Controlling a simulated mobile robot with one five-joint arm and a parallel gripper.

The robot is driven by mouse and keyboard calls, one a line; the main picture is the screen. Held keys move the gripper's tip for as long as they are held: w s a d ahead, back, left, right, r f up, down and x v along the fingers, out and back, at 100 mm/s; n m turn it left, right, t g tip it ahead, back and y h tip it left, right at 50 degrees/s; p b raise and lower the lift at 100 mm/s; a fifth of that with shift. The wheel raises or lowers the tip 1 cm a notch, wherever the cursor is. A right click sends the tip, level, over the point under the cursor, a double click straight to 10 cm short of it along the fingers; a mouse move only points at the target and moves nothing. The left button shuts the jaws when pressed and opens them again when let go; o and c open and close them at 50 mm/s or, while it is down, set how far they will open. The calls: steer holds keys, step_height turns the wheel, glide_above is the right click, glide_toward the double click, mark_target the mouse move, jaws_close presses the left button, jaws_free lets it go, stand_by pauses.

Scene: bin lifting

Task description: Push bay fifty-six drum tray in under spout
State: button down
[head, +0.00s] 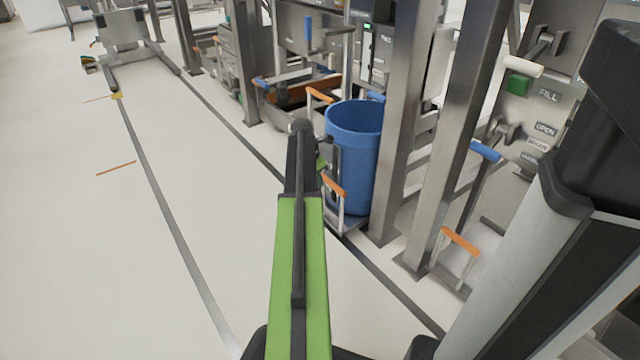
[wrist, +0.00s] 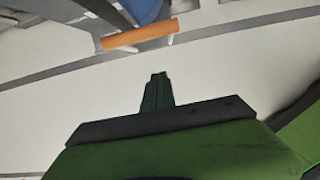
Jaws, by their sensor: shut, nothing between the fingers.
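A blue drum (head: 352,165) stands upright on a low grey tray (head: 349,223) between steel posts. An orange-grip handle (head: 333,186) rises at the tray's front, and a second orange grip (head: 320,96) shows behind and left of the drum. My gripper (wrist: 157,90) is shut and empty in the wrist view. It points toward an orange bar handle (wrist: 140,35), with a gap of pale floor between them. In the head view my arm hides most of the gripper, beside the drum's left side. I cannot read a bay number or make out the spout.
To the right, a panel carries a green button (head: 518,84) and a FILL label (head: 549,96). Another orange handle (head: 460,241) stands low at the neighbouring bay. A steel post (head: 400,130) stands close right of the drum. The floor to the left is open, with a pallet truck (head: 125,30) far back.

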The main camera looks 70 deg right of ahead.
steer(key=w+b+x, duration=0.1)
steer(key=b+x, duration=0.6)
steer(key=x, duration=0.1)
steer(key=s+d+p, duration=0.1)
steer(key=s+d+r+p, duration=0.1)
steer(key=s+d, duration=0.1)
steer(key=shift+r, duration=0.2)
